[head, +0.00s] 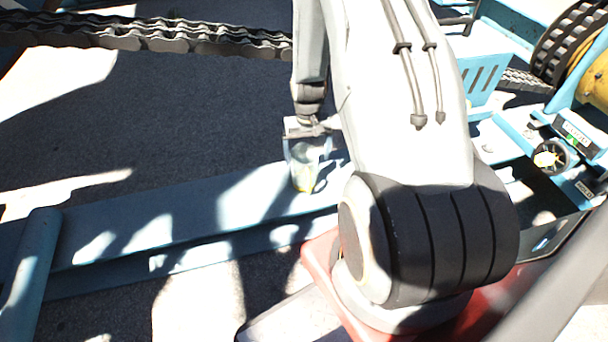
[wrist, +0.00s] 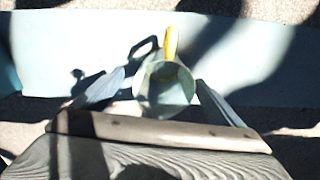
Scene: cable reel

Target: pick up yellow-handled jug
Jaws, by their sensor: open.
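A pale, translucent jug (wrist: 165,88) with a yellow handle (wrist: 171,42) stands on a light-blue beam in the wrist view. Its round opening faces up and the handle points away from my gripper. In the head view the jug (head: 303,172) sits below my gripper (head: 307,150), with a little yellow low on it. In the wrist view my gripper (wrist: 160,95) is open, with one finger to the left of the jug and one to the right. Gaps seem to show at both sides, but I cannot tell how low the fingertips are.
The light-blue beam (head: 130,228) runs across the ground, with patches of sun and shadow. A dark chain (head: 150,36) crosses behind. Blue machinery with a handwheel (head: 549,156) and a reel (head: 570,45) stands at the right. Dark ground behind the beam is clear.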

